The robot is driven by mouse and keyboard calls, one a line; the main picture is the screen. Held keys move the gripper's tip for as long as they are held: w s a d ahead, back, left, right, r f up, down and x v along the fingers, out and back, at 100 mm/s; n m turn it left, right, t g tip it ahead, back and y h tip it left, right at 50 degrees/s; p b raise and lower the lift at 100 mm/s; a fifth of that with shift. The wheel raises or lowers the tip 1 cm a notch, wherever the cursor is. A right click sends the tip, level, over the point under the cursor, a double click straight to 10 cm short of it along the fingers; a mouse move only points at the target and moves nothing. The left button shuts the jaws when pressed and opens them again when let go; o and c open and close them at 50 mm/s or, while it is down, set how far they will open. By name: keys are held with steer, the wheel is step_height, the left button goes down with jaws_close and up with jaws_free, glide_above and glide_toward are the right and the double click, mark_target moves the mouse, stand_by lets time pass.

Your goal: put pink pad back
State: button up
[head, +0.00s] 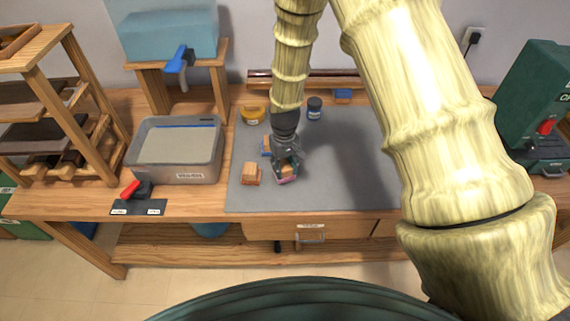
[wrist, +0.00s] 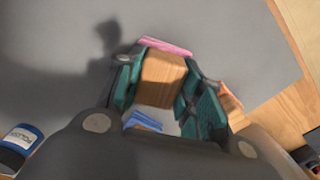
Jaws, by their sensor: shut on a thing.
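The pink pad (wrist: 165,46) is a thin pink layer on the far end of a wooden block (wrist: 162,78). My gripper (wrist: 165,85) is shut around this block, with a dark green finger on each side. In the head view my gripper (head: 287,165) holds it low over the grey mat (head: 345,180), and the pink edge shows under the block. I cannot tell whether the pad touches the mat. An orange-edged wooden block (head: 250,174) is just left of my gripper. A blue-edged block (head: 266,146) is behind it, partly hidden.
A grey tub (head: 175,150) stands left of the mat, with a red-handled switch (head: 131,190) in front. The mat's right side is clear.

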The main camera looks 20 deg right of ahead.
mark_target(284, 165)
steer(key=shift+f, duration=0.1)
steer(key=shift+f, duration=0.15)
steer(key=o, duration=0.9)
step_height(284, 165, up, 12)
steer(key=b, duration=0.4)
stand_by(0.5)
